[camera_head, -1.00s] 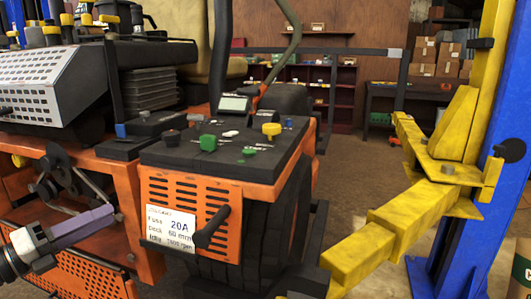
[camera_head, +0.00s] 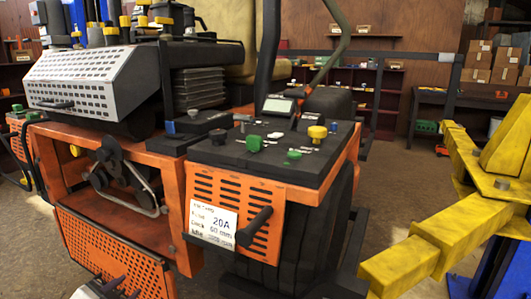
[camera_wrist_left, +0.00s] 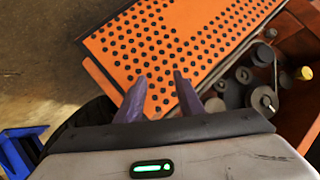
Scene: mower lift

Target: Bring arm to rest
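My left arm shows in the head view only as a pale wrist part (camera_head: 98,289) at the bottom left edge, below the orange mower (camera_head: 178,205). In the left wrist view, the two purple fingers of my left gripper (camera_wrist_left: 158,95) stand apart with nothing between them. Behind them is the mower's perforated orange panel (camera_wrist_left: 165,45); I cannot tell the exact distance, and no contact shows. My right gripper is in neither view.
The mower's black control console (camera_head: 270,155) has coloured knobs and a labelled front. A yellow lift arm (camera_head: 425,250) is at the right. Shelves and cardboard boxes (camera_head: 492,62) stand behind. Bare floor (camera_head: 400,180) lies between console and lift.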

